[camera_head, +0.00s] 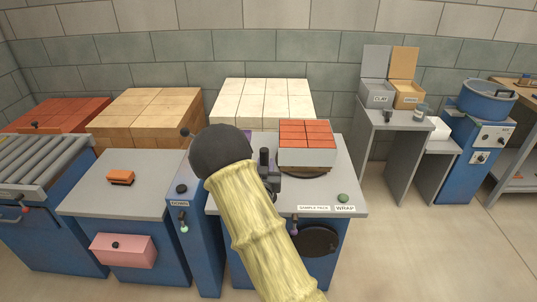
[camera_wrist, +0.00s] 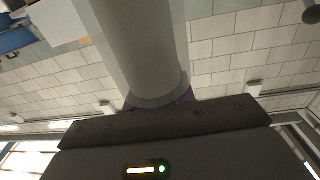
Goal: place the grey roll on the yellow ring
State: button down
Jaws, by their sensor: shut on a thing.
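In the wrist view a wide, pale grey cylinder, which looks like the grey roll (camera_wrist: 130,45), stands out from my gripper (camera_wrist: 158,105) and fills the upper middle. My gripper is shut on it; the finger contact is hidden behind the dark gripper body. In the head view my arm in its yellowish sleeve covers the middle of the picture, and only dark parts of the wrist show beside it. The roll cannot be made out there. I see no yellow ring in either view; it may be hidden behind my arm.
A bench (camera_head: 345,195) labelled "WRAP" carries a block of red bricks (camera_head: 306,133) on a dark turntable. A grey-topped cabinet (camera_head: 150,195) with an orange brush-like thing (camera_head: 121,177) stands left. Brick stacks (camera_head: 262,97) stand behind. Bins (camera_head: 407,95) and a blue pot (camera_head: 487,98) are right.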

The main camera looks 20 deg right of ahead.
jog(key=s+a+f+n+t+y, duration=0.1)
jog(key=s+a+f+y, duration=0.1)
jog(key=s+a+f, duration=0.7)
notch_tip(320, 180, down, 3)
jog(key=shift+a+r+n+y, duration=0.15)
jog(key=shift+a+n+y, duration=0.2)
jog(key=shift+a, duration=0.55)
jog(key=shift+d+r, duration=0.1)
